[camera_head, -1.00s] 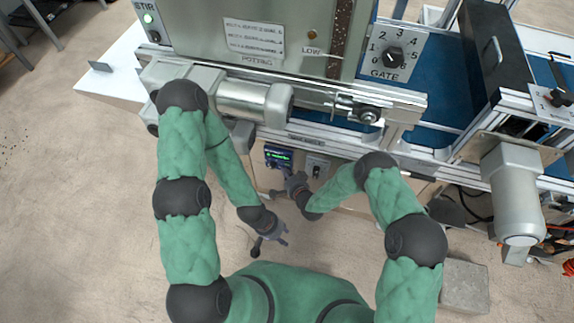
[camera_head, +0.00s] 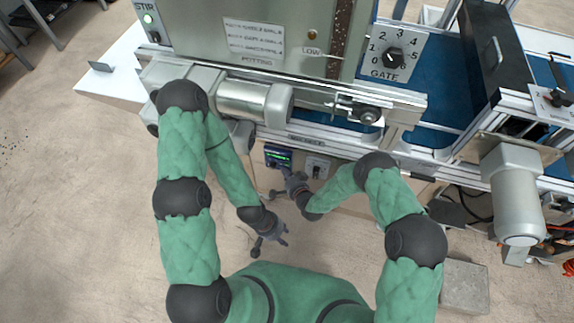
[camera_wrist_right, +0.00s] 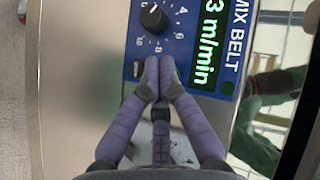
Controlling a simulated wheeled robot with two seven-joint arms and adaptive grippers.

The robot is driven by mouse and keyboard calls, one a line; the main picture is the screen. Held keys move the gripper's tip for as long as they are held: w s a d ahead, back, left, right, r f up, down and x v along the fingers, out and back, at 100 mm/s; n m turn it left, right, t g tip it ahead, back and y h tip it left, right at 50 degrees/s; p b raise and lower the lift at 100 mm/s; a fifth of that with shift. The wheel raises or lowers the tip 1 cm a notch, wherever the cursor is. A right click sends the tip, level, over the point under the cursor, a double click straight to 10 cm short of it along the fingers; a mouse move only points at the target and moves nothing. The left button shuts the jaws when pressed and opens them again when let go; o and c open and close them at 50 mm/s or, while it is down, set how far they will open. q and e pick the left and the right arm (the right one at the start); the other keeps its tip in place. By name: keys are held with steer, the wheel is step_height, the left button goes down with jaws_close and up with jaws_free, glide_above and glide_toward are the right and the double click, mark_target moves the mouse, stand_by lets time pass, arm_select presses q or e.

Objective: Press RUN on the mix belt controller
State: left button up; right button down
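The mix belt controller (camera_head: 278,157) is a small blue box with a lit green display, mounted below the machine frame. In the right wrist view its blue panel (camera_wrist_right: 225,12) fills the upper part, turned sideways, with "MIX BELT" lettering, a green readout ending in "3 m/min", a black dial (camera_wrist_right: 154,18) and a small dark switch or button (camera_wrist_right: 137,68). My right gripper (camera_head: 287,177) is at the controller's lower edge. In the wrist view its fingertips (camera_wrist_right: 159,62) are together, just below the dial, covering part of the panel; contact is unclear. No RUN label is readable. My left gripper (camera_head: 270,241) is open and empty, lower left.
A grey switch box (camera_head: 317,167) sits right of the controller. Above are the steel hopper, a GATE dial (camera_head: 394,57) and the belt frame's rail (camera_head: 300,136). A STIR panel (camera_head: 150,20) is at upper left. A grey block (camera_head: 465,286) lies on the floor at right.

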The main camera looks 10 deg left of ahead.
steer(key=shift+w+b, duration=0.35)
steer(key=shift+w, duration=0.05)
